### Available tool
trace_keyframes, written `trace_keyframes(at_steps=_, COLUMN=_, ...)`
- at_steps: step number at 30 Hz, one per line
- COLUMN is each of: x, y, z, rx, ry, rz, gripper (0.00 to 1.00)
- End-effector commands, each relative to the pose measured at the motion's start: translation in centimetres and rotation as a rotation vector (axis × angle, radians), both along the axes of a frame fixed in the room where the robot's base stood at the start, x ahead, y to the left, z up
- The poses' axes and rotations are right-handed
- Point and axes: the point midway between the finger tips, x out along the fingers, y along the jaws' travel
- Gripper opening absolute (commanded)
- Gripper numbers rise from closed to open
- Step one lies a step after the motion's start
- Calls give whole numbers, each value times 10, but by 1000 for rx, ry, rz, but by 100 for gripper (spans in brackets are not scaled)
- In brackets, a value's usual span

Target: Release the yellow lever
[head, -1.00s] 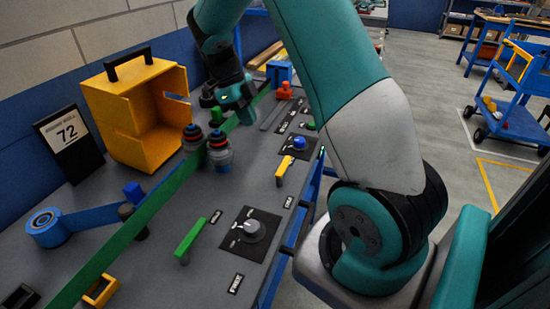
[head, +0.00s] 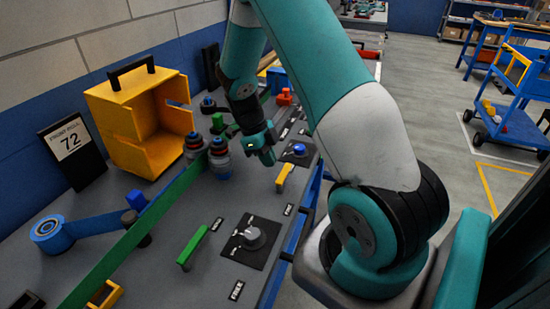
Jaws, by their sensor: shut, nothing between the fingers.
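The yellow lever (head: 284,177) is a short handle on the grey panel (head: 213,265), near its right edge and beside a small black label. My gripper (head: 268,160) points down just behind and left of the lever, close to it in the picture. Whether it touches the lever cannot be told. Its fingers look closed and empty, though they are small and partly hidden.
A blue knob (head: 299,149) sits just beyond the lever. A grey dial (head: 252,236) and a green lever (head: 192,248) lie nearer. Dark bottles (head: 219,158) stand left of my gripper by a long green strip (head: 150,212). An open yellow box (head: 115,118) stands at the back left.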

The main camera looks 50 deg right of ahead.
Motion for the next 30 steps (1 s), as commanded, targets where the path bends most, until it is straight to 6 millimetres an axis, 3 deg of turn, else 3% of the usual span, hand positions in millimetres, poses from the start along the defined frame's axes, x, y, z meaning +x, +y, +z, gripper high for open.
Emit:
trace_keyframes(at_steps=7, x=-20, y=-7, z=2, rx=1, ry=0, rz=0, gripper=0)
trace_keyframes(at_steps=17, x=-22, y=-1, z=1, rx=0, ry=0, rz=3, gripper=0)
trace_keyframes(at_steps=30, x=-29, y=-21, z=1, rx=-1, ry=-1, rz=-80, gripper=0)
